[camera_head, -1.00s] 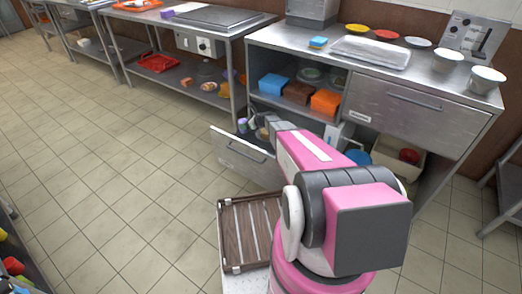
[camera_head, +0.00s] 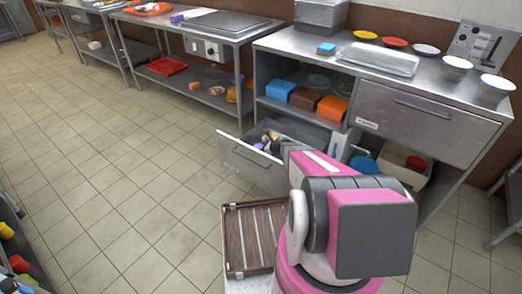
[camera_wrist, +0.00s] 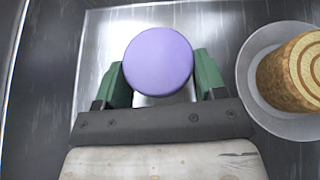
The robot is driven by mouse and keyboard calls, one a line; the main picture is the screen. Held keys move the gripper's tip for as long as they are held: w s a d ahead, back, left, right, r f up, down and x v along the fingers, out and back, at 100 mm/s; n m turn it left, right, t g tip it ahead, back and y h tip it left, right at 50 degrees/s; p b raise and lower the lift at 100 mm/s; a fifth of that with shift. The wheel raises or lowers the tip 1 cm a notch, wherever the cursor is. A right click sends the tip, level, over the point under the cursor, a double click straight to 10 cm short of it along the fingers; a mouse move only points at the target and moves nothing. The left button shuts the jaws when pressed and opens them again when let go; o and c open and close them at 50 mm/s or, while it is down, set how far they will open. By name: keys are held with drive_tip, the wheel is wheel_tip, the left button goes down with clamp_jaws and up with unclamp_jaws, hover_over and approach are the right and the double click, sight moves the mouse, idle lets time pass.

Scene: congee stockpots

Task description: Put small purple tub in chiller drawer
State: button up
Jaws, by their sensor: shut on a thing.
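The small purple tub (camera_wrist: 158,62) shows from above as a round lid in the wrist view. My gripper (camera_wrist: 155,82) is shut on it, with one green finger on each side. The chiller drawer (camera_head: 243,158) is pulled open at the lower left of the steel counter. In the head view my gripper is down inside the drawer, partly hidden by my arm. Metal drawer walls surround the tub in the wrist view. I cannot tell whether the tub touches the drawer floor.
A pale round dish (camera_wrist: 252,85) holding a brown cylindrical item (camera_wrist: 296,75) lies to the right of the tub. Blue (camera_head: 279,90), brown (camera_head: 305,101) and orange (camera_head: 333,108) boxes sit on the shelf above. The wooden slatted tray (camera_head: 236,245) is in front.

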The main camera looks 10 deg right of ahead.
drive_tip(key=shift+f, duration=0.2)
drive_tip(key=o, duration=1)
drive_tip(key=shift+s+d+r, duration=0.2)
drive_tip(key=shift+r, duration=0.1)
drive_tip(key=v, duration=1.1)
drive_tip(key=shift+s+d, duration=0.1)
